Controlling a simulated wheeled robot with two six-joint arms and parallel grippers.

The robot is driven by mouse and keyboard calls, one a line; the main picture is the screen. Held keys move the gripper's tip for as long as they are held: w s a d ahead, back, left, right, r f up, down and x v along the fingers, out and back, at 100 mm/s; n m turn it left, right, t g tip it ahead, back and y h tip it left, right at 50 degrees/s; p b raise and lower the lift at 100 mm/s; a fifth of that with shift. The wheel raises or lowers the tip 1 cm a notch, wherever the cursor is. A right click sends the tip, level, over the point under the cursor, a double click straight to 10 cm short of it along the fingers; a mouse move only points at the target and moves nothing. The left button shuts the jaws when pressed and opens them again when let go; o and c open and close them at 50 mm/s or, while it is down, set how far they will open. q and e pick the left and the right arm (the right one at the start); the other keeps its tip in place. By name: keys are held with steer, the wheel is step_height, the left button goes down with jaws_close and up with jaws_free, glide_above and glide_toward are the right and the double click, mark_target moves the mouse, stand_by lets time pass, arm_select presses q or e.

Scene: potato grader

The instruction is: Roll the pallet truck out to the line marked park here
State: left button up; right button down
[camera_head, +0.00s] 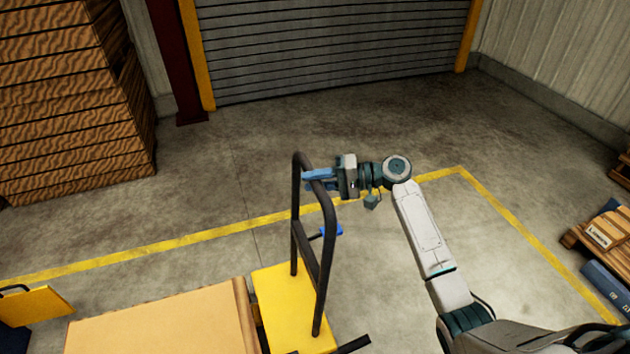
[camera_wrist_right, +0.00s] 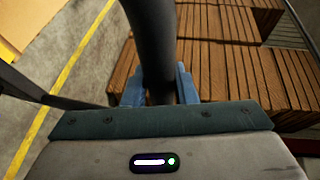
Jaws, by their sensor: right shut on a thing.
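The pallet truck has a yellow deck (camera_head: 292,305) and an upright black loop handle (camera_head: 328,235) in the head view. My right gripper (camera_head: 312,176) is shut on the upper part of the handle, coming from the right. In the right wrist view the black handle bar (camera_wrist_right: 155,50) passes between the blue fingers of my right gripper (camera_wrist_right: 160,90). A yellow floor line (camera_head: 200,236) runs beyond the truck; no "park here" lettering is readable. My left gripper is not in view.
A tan box-like load (camera_head: 165,322) lies left of the deck. Tall stacked timber (camera_head: 60,110) stands at the far left. A roller door (camera_head: 335,45) closes the back. Pallets (camera_head: 600,233) stand at the right edge. Floor between the line and the door is clear.

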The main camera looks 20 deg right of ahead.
steer(key=shift+w+d+f+b, duration=0.1)
steer(key=shift+d+b, duration=0.2)
steer(key=shift+d, duration=0.95)
steer(key=c, duration=1.2)
jaws_free()
steer(key=shift+o, duration=0.2)
steer(key=shift+a, duration=0.15)
